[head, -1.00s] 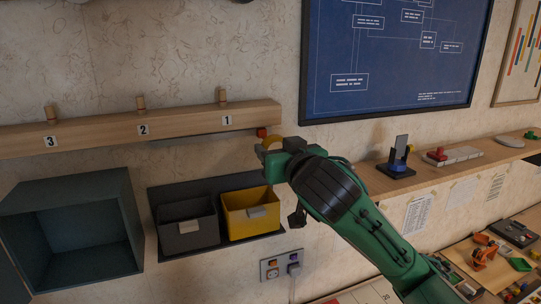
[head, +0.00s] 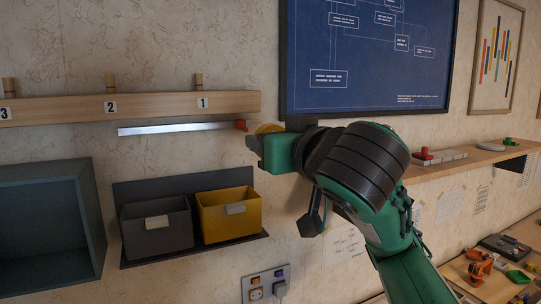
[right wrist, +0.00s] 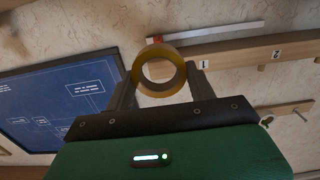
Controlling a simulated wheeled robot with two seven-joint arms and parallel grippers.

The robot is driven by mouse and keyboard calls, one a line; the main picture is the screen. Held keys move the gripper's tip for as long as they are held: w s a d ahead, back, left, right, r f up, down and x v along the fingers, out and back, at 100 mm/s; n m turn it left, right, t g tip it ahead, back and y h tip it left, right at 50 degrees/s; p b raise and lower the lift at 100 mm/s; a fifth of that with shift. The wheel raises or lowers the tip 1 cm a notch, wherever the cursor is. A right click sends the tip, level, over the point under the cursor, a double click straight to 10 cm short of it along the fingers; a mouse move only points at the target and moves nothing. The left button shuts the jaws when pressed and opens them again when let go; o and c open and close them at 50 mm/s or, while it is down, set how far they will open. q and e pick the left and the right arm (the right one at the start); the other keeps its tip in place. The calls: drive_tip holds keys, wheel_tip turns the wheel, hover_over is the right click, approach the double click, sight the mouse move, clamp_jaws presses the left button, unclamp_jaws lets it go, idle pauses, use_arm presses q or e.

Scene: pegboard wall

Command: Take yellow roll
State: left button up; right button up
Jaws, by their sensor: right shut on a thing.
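The yellow roll (right wrist: 159,51) is a ring with an open hole, held between the two fingers of my right gripper (right wrist: 161,75) in the right wrist view. In the head view only an upper part of the yellow roll (head: 268,128) shows above my right gripper (head: 257,147), which hides the rest. The roll is near the right end of the wooden peg rail (head: 160,107). I cannot tell whether it touches anything besides the fingers. My left gripper is out of view.
A pale metal strip with a red end (head: 180,128) runs below the rail. Grey (head: 157,238) and yellow (head: 229,218) bins hang lower, beside an open teal box (head: 45,228). A shelf (head: 460,162) with small items is at right. An outlet (head: 268,286) is below.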

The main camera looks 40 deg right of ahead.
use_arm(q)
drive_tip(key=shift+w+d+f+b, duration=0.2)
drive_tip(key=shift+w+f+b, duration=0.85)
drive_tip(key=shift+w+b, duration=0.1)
use_arm(e)
drive_tip(key=shift+f+v, duration=0.15)
drive_tip(key=shift+v, duration=0.7)
drive_tip(key=shift+f+v, duration=0.1)
drive_tip(key=shift+v, duration=0.8)
